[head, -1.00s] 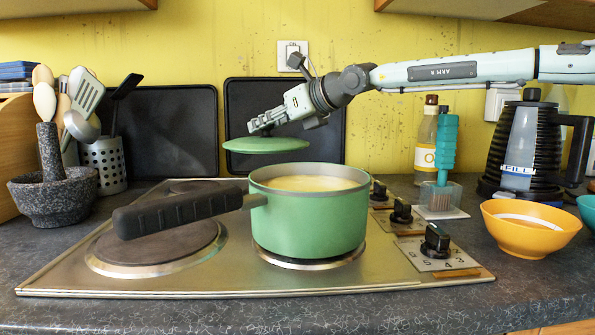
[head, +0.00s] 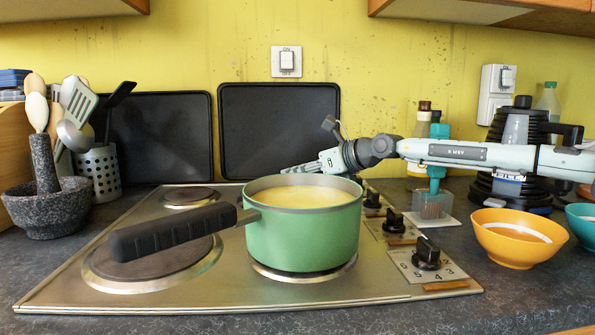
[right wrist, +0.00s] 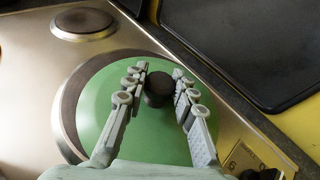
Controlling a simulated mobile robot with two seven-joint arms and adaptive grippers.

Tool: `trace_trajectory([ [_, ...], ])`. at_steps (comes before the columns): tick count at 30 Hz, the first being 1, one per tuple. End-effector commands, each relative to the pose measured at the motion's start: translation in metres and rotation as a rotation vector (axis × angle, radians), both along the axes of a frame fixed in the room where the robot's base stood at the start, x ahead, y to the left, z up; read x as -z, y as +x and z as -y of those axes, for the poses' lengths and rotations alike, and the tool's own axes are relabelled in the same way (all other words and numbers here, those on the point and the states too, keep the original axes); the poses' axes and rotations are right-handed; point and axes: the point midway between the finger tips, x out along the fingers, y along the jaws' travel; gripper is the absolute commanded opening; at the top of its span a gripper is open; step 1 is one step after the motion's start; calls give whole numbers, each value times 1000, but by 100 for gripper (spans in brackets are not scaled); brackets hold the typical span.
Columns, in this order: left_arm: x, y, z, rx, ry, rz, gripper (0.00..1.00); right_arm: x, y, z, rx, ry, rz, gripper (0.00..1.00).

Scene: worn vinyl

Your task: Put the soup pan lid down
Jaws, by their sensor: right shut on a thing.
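The green soup pan lid (right wrist: 95,103) shows in the right wrist view, with its black knob (right wrist: 158,90) between the fingers of my right gripper (right wrist: 156,76). The gripper is shut on the knob. The lid is over the back right burner (right wrist: 70,118), whose dark edge shows at its left; I cannot tell whether it touches. In the head view my right gripper (head: 286,170) is behind the green soup pan (head: 302,238), which hides the lid. The pan is uncovered, holds yellowish soup and stands on the front right burner. My left gripper is not in view.
The steel hob (head: 200,287) has bare burners at the front left (head: 150,262) and back left (head: 190,196). Black trays (head: 280,125) lean on the wall behind. Knobs (head: 427,250), a teal brush (head: 437,165) and an orange bowl (head: 515,258) are at the right.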

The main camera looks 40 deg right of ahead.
Motion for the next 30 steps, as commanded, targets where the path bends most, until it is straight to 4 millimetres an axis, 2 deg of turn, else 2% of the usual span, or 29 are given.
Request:
trace_trajectory([
  [8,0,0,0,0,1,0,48,0,0,0,0,0,2,0],
  [9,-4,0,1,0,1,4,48,1,0,0,0,-1,0,29],
  [14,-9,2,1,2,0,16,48,1,0,0,0,-1,0,47],
  [25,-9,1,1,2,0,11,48,-2,0,0,0,0,0,47],
  [30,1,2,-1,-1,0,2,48,-11,-5,5,-1,2,3,47],
])
